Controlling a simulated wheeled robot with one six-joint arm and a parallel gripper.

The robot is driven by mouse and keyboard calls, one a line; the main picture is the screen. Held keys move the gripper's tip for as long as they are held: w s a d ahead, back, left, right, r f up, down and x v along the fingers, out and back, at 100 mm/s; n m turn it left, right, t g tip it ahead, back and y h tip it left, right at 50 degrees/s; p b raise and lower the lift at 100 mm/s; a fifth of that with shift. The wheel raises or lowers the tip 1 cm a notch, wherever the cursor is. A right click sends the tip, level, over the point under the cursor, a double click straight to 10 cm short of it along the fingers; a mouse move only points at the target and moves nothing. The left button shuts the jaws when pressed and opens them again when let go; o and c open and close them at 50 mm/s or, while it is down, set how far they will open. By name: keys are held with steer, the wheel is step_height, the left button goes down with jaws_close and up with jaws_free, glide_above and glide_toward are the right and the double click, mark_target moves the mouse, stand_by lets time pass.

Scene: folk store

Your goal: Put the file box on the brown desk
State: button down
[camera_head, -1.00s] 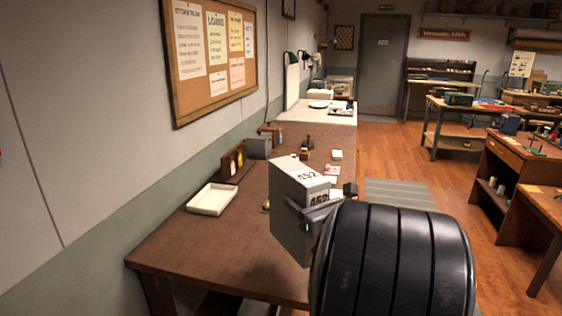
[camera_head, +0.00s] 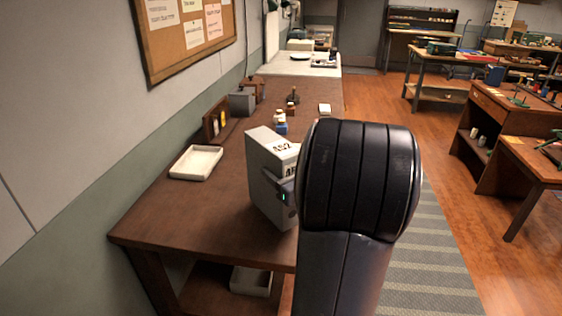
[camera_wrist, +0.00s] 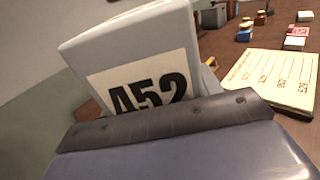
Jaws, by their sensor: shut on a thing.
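The grey file box (camera_head: 262,172), labelled A52, is upright at the near part of the brown desk (camera_head: 170,225). My arm hides its right side. My gripper (camera_head: 287,193) is shut on the box at its right side and mostly hidden behind my black arm link. In the wrist view, the file box (camera_wrist: 130,50) fills the upper left, with its A52 label just beyond the gripper's edge. The box's base is near or on the desk top; I cannot tell whether it touches.
A white tray (camera_head: 196,162) lies left of the box. A dark organizer (camera_head: 215,120), a grey box (camera_head: 242,103) and small bottles (camera_head: 280,122) stand farther back. A printed card (camera_wrist: 270,80) lies right of the box in the wrist view. The desk's near left area is clear.

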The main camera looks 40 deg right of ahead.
steer(key=shift+f, duration=1.45)
steer(key=shift+f+b, duration=0.1)
steer(key=shift+b, duration=0.2)
steer(key=shift+c, duration=2)
jaws_free()
steer(key=s+a, duration=0.1)
steer(key=s, duration=1.1)
